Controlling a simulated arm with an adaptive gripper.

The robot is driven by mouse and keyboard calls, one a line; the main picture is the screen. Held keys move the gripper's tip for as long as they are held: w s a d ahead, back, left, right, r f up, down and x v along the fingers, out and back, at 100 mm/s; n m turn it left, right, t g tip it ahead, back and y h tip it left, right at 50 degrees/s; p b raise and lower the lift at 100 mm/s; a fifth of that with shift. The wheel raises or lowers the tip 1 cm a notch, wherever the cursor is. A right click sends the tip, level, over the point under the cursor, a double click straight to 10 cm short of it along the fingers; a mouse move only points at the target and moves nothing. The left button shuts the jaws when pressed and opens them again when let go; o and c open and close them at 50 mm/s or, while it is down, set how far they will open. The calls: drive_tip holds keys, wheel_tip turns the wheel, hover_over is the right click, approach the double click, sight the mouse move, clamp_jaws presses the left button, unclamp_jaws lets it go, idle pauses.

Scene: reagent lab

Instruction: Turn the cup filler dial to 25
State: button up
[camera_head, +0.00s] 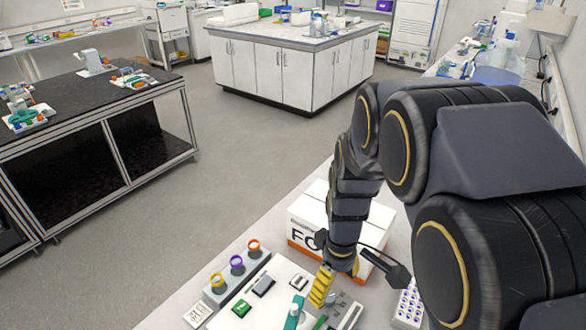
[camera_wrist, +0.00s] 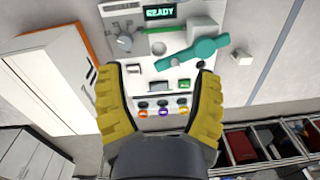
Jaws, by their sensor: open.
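The cup filler is a white panel (camera_head: 283,274), also in the wrist view (camera_wrist: 145,73). Its grey dial knob (camera_wrist: 125,43) sits at the upper left of the panel in the wrist view, beside a display (camera_wrist: 160,14) reading READY. The number the dial points to is too small to read. A teal lever (camera_wrist: 190,53) lies right of the dial. My gripper (camera_wrist: 160,73) has yellow fingers spread wide and empty, with the dial beyond the left fingertip. In the head view my gripper (camera_head: 321,287) hangs over the panel's right part and hides some of it.
A white and orange box (camera_head: 308,215) stands close behind my gripper. A white rack of vials (camera_head: 409,304) is to the right. Floor lies beyond the bench.

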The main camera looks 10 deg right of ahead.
sight(329, 296)
drive_tip(key=w+f+n, duration=0.1)
drive_tip(key=w+f, duration=0.1)
drive_tip(key=f, duration=0.1)
drive_tip(key=w+d+f+n, duration=0.1)
drive_tip(key=w+f+n, duration=0.1)
drive_tip(key=w+f, duration=0.1)
drive_tip(key=w+d+f+n, duration=0.1)
drive_tip(key=w+f, duration=0.1)
drive_tip(key=f, duration=0.3)
drive_tip(key=shift+w+d+t, duration=0.1)
drive_tip(key=shift+w+t, duration=0.1)
drive_tip(key=shift+t, duration=0.1)
wheel_tip(329, 296, down, 8)
drive_tip(key=shift+r, duration=0.25)
drive_tip(key=c, duration=1.1)
